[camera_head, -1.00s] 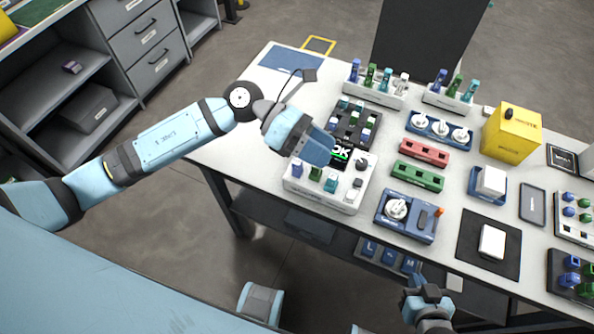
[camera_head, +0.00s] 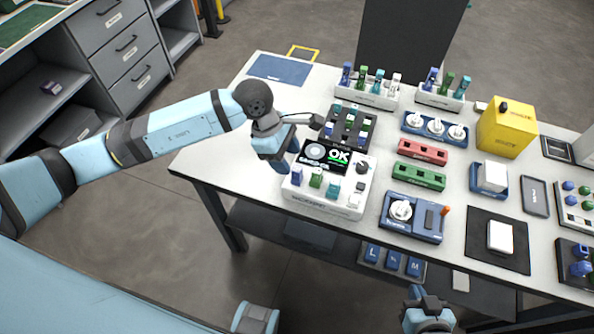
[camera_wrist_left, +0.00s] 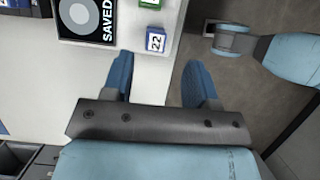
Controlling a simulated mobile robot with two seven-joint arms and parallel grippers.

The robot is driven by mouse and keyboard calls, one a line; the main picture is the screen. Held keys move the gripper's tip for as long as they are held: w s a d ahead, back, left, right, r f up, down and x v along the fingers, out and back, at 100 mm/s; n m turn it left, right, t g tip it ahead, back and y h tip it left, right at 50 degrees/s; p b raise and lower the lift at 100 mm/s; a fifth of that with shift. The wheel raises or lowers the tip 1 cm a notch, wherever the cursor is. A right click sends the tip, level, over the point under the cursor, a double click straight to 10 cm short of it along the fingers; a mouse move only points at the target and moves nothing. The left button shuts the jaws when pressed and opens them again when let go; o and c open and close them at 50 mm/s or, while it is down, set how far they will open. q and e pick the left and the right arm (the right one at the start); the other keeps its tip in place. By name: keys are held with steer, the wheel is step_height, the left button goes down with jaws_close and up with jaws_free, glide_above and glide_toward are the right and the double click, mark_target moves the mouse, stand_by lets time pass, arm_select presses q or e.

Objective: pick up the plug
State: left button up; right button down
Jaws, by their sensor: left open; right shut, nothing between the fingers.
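A blue plug with a white face marked 22 (camera_wrist_left: 156,42) sits at the left end of the splicer's front row; it also shows in the head view (camera_head: 297,175). A green plug (camera_head: 316,177) and a teal plug (camera_head: 333,186) stand beside it. Which plug the task means cannot be told. My left gripper (camera_head: 285,164) is open and empty by the splicer's left end; in the left wrist view its fingers (camera_wrist_left: 159,64) are apart, short of the blue plug. My right gripper (camera_head: 428,298) is shut and empty off the table's front edge.
The white splicer (camera_head: 325,205) has a lit screen (camera_head: 327,156). A dark tray of plugs (camera_head: 352,124) stands behind it, and a blue device (camera_head: 411,222) to its right. The table's left part (camera_head: 225,140) is mostly clear.

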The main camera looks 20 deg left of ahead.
mark_target(296, 169)
arm_select(q)
steer(key=shift+w+p+x, duration=0.1)
steer(key=shift+p+x, duration=0.15)
steer(key=shift+x, duration=1.1)
steer(key=shift+w+p+x, duration=0.15)
steer(key=shift+p+x, duration=0.1)
steer(key=shift+x, duration=1.1)
steer(key=shift+d, duration=0.2)
steer(key=c, duration=0.9)
